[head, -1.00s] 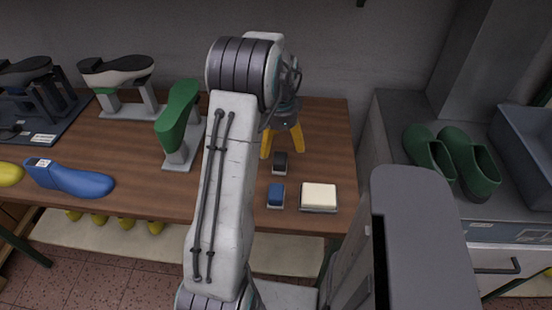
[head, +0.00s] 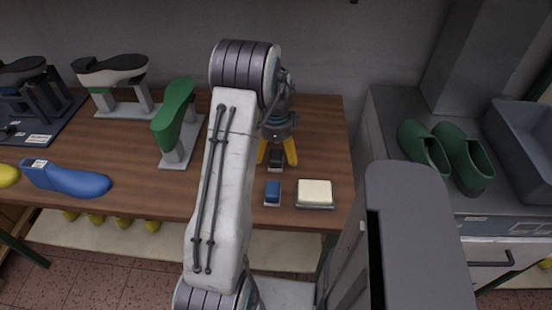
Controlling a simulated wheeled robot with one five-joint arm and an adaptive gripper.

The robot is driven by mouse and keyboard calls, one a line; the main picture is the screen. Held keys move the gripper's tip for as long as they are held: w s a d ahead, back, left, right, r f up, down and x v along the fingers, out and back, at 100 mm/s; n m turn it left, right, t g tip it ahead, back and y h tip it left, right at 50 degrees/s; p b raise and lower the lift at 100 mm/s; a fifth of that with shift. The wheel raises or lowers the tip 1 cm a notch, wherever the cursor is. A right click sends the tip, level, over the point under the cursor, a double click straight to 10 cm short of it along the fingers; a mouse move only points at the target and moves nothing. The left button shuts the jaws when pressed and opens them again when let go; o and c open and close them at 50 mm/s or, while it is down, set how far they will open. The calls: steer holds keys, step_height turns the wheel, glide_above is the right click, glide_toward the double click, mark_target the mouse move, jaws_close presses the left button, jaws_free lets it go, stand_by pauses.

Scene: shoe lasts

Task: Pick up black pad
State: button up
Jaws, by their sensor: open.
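The black pad (head: 276,155) is a small dark block on a light base, lying on the wooden table in the head view. My gripper (head: 277,159) has yellow fingers and points down at the pad. The fingers are spread, one to the left and one to the right of the pad. The pad's top shows between them. I cannot tell whether either finger touches it.
A blue pad (head: 272,191) and a larger cream pad (head: 314,192) lie just in front of the black pad. A green last on a stand (head: 174,125) and a blue last (head: 66,180) are to the left. Green clogs (head: 443,156) sit on the grey counter at right.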

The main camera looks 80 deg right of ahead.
steer(key=shift+f, duration=1.3)
steer(key=c, duration=1.5)
steer(key=shift+r, duration=0.15)
steer(key=shift+r, duration=0.6)
step_height(320, 180, up, 3)
steer(key=shift+f, duration=0.15)
steer(key=s+a+r+b, duration=0.2)
steer(key=s+a+r, duration=0.4)
steer(key=s, duration=0.4)
steer(key=shift+r, duration=0.45)
